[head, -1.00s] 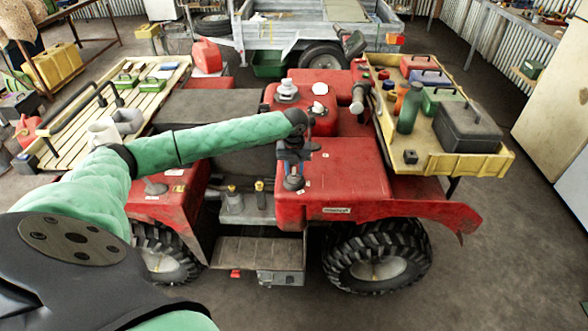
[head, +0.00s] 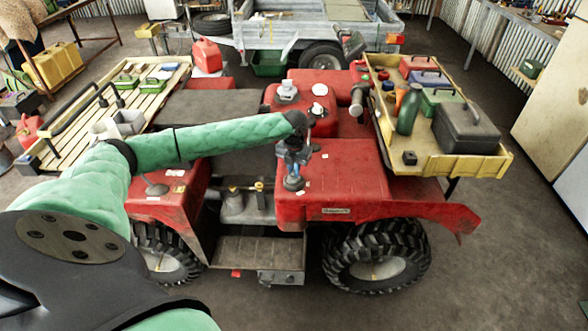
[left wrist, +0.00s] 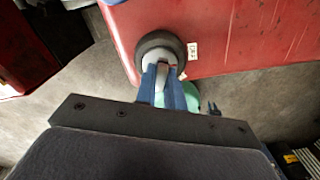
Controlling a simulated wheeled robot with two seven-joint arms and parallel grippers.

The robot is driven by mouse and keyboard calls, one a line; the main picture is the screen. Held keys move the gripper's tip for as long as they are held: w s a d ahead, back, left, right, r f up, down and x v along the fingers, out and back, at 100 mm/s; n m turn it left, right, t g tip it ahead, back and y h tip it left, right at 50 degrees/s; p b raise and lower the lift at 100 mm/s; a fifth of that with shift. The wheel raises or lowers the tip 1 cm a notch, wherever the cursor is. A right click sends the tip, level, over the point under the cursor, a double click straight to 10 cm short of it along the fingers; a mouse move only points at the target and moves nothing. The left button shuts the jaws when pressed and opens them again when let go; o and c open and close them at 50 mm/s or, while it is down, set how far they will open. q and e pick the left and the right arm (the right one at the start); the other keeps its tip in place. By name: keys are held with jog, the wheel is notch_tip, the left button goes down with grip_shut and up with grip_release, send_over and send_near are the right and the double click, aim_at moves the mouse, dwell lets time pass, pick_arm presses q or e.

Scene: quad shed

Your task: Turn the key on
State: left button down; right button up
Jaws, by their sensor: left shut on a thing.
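The red quad bike (head: 335,170) stands in front of me. A dark round key switch (head: 294,184) sits on its red bodywork; the switch also shows in the left wrist view (left wrist: 147,45) with a pale middle. My left gripper (head: 293,164) reaches down to it from above. In the left wrist view its blue fingers (left wrist: 163,78) are shut on the grey key (left wrist: 160,76) at the switch. The fingers hide most of the key. A small white label (left wrist: 192,51) sits beside the switch; its print is too small to read. My right gripper is not in view.
A yellow rack (head: 480,167) with a toolbox and bottles lies at the right of the quad. A wooden rack (head: 60,150) with mugs and tins lies at the left. A trailer (head: 300,35) stands behind. The floor at the right is clear.

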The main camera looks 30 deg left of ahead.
pick_arm(q)
jog(key=shift+m, duration=0.8)
jog(key=m, duration=0.3)
jog(key=shift+p, duration=0.4)
jog(key=c, duration=1.5)
grip_release()
jog(key=shift+r+p, duration=3)
jog(key=shift+r, duration=1)
